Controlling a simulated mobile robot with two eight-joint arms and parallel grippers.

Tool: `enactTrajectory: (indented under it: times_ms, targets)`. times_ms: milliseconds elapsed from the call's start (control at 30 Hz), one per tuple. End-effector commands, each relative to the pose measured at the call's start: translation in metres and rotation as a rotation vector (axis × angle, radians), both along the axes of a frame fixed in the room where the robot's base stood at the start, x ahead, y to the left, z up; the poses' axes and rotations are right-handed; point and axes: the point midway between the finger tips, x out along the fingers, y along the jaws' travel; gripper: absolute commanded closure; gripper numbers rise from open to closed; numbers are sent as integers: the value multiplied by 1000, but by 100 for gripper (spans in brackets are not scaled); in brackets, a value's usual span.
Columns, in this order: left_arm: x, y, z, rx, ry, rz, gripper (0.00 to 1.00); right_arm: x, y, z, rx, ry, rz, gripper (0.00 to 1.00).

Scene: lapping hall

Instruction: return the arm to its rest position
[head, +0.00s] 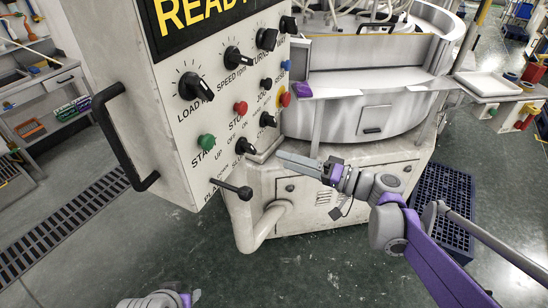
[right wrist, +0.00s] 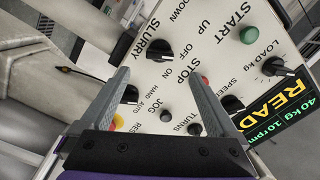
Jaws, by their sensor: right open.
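My right arm (head: 395,225) reaches in from the lower right of the head view. Its right gripper (head: 279,156) points left, close to the lower right edge of the white control panel (head: 188,130). In the right wrist view the two fingers of this gripper (right wrist: 156,76) stand wide apart with nothing between them. The panel face with its knobs shows beyond them. I cannot tell a contact between fingers and panel. A grey and purple part of my left arm (head: 160,299) shows at the bottom edge of the head view; its gripper is out of frame.
The panel carries black knobs, a green START button (head: 206,141), a red STOP button (head: 240,107) and a black handle (head: 120,140). A black-knobbed lever (head: 233,189) sticks out below. The round machine (head: 375,100) stands behind. A blue crate (head: 443,205) is right. Floor (head: 220,265) in front is clear.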

Motion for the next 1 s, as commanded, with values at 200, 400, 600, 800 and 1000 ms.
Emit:
enactTrajectory:
  times_ms: [200, 400, 600, 800, 1000]
  targets:
    - [-1, 0, -1, 0, 1, 0, 50, -6, -9, 0, 0, 0, 0, 5]
    - [0, 0, -1, 0, 1, 0, 50, -6, -9, 1, 0, 0, 0, 5]
    - [0, 0, -1, 0, 1, 0, 50, -6, -9, 0, -1, 1, 0, 5]
    - [-1, 0, -1, 0, 1, 0, 50, -32, 9, -25, -134, 104, 8, 5]
    - [-1, 0, -1, 0, 1, 0, 50, -105, 17, -97, -507, 320, -35, 5]
